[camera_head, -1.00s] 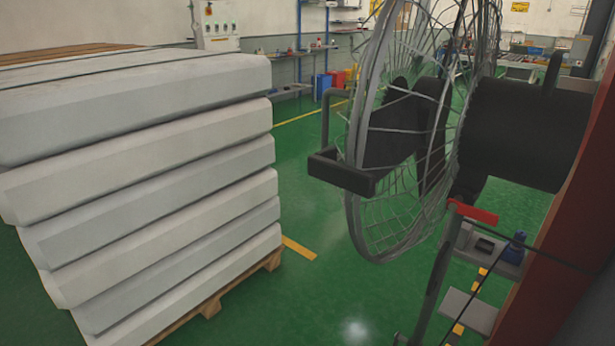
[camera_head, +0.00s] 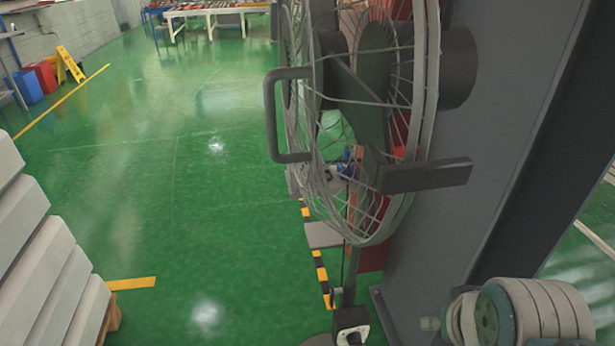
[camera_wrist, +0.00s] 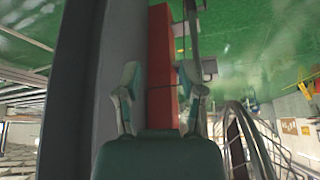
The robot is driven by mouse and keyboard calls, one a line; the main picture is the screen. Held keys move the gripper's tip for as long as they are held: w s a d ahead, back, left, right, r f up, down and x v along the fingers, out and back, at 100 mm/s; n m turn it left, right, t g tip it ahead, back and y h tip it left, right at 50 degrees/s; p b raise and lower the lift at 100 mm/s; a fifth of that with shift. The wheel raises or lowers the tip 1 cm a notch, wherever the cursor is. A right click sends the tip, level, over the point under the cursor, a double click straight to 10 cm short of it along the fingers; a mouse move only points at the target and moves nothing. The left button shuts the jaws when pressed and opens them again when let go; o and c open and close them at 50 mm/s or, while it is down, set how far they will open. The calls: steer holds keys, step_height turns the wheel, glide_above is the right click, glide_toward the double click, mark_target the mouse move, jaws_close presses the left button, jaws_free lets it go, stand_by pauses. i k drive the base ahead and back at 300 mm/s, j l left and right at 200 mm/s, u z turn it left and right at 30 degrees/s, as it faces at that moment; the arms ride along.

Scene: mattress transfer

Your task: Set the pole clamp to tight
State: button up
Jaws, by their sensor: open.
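A large wire-cage fan (camera_head: 415,205) stands on a thin pole (camera_head: 350,280) in the head view. In the wrist view, the fan cage (camera_wrist: 246,140) is at lower right, and a thin upright bar, perhaps the pole, is at the top. My gripper (camera_wrist: 161,92) is open and empty there, its two fingers apart in front of a red surface. In the head view only a part of my arm shows, at bottom right.
A grey pillar (camera_head: 455,200) stands right behind the fan, close to my arm. A stack of pale mattresses (camera_head: 45,270) is at lower left. Green floor (camera_head: 190,190) lies open between stack and fan. A roller table (camera_head: 215,10) is at the back.

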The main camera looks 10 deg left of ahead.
mark_target(333, 291)
steer(key=j+z, duration=0.25)
steer(key=j, duration=0.15)
steer(key=k+j+z, duration=0.25)
steer(key=j, duration=0.15)
steer(key=j+z, duration=0.25)
steer(key=j, duration=0.15)
steer(key=k+j+z, duration=0.25)
steer(key=j+z, duration=0.25)
steer(key=j, duration=0.15)
steer(key=j+z, duration=0.4)
steer(key=k+j+z, duration=0.15)
steer(key=j+z, duration=0.25)
steer(key=k+j+z, duration=0.2)
steer(key=j+z, duration=0.15)
steer(key=j, duration=0.4)
steer(key=l, duration=0.3)
